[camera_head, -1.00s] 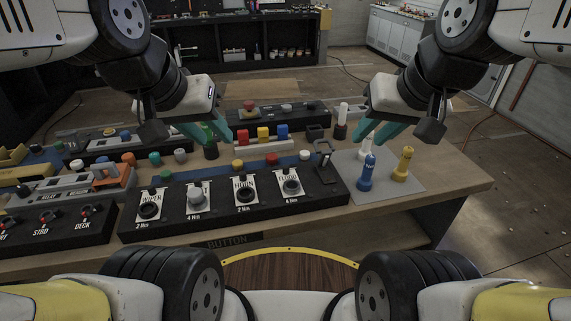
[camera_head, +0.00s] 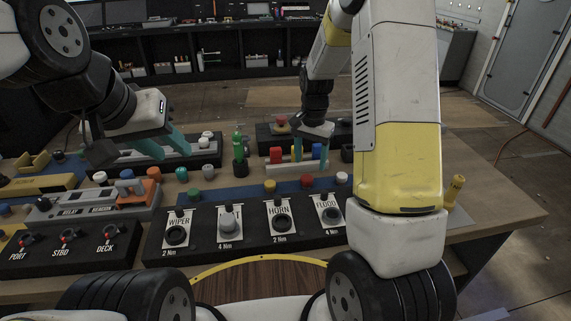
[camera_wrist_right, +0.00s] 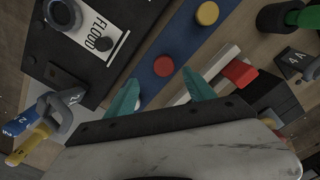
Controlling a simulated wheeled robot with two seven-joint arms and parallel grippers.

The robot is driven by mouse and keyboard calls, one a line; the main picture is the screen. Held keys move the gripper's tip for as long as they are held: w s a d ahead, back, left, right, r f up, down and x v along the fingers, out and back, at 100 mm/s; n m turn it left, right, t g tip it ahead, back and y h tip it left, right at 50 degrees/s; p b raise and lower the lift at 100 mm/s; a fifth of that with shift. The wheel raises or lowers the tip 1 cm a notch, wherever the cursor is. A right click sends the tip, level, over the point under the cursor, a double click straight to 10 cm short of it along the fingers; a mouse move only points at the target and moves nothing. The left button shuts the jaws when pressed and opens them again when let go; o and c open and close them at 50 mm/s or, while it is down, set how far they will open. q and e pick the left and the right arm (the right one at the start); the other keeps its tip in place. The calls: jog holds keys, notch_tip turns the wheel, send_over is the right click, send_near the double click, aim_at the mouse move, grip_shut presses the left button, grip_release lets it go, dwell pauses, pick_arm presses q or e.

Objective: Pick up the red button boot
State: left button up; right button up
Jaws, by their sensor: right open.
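A round red button boot (camera_head: 307,180) sits on a blue strip behind the black switch panel, between a yellow and a white cap. In the right wrist view this red boot (camera_wrist_right: 163,66) lies just beyond the gap between my teal fingertips. My right gripper (camera_head: 310,158) is open and empty, pointing down behind and above the boot; it also shows in the right wrist view (camera_wrist_right: 162,86). My left gripper (camera_head: 170,152) hangs open over the left part of the bench, away from the boot. Another red cap (camera_head: 281,121) is on a black box further back.
A yellow cap (camera_wrist_right: 207,13) is beside the boot on the blue strip (camera_wrist_right: 150,84). A red block (camera_wrist_right: 239,72) on a white rail is close to the right finger. The black panel (camera_head: 252,240) has labelled switches. A green-topped tool (camera_head: 239,145) stands upright left of my right gripper.

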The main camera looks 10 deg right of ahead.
aim_at(307, 177)
jog(key=f, duration=0.8)
jog(key=shift+w+a+f, duration=0.25)
jog(key=shift+w+a, duration=0.05)
jog(key=shift+w, duration=0.05)
grip_shut()
jog(key=shift+r, duration=0.1)
notch_tip(307, 177, up, 10)
dwell(0.3)
